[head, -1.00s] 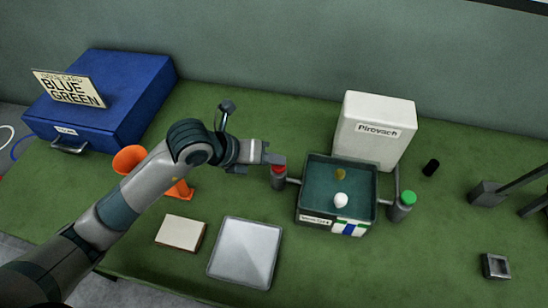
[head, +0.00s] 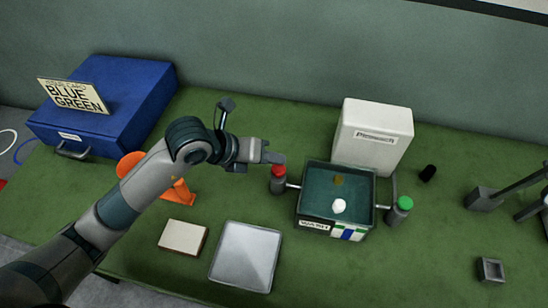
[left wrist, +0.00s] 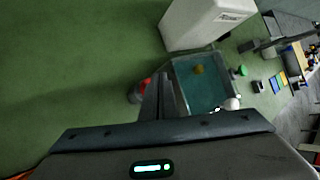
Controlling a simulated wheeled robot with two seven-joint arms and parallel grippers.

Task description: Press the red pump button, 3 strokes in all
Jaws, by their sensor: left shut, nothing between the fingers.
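The red pump button (head: 278,170) caps a short grey post at the left side of a dark teal open tank (head: 301,205). My left gripper (head: 274,158) is shut and empty, its tips just above and slightly left of the button. I cannot tell for sure whether they touch; a small gap seems to show. In the left wrist view the red button (left wrist: 147,82) is partly covered by the shut fingers (left wrist: 160,92). A green button (head: 405,203) caps a similar post at the tank's right.
Left are a blue case (head: 130,95) with a BLUE GREEN card, and an orange object (head: 130,165). A grey plate (head: 245,256) and pale block (head: 183,237) lie in front.

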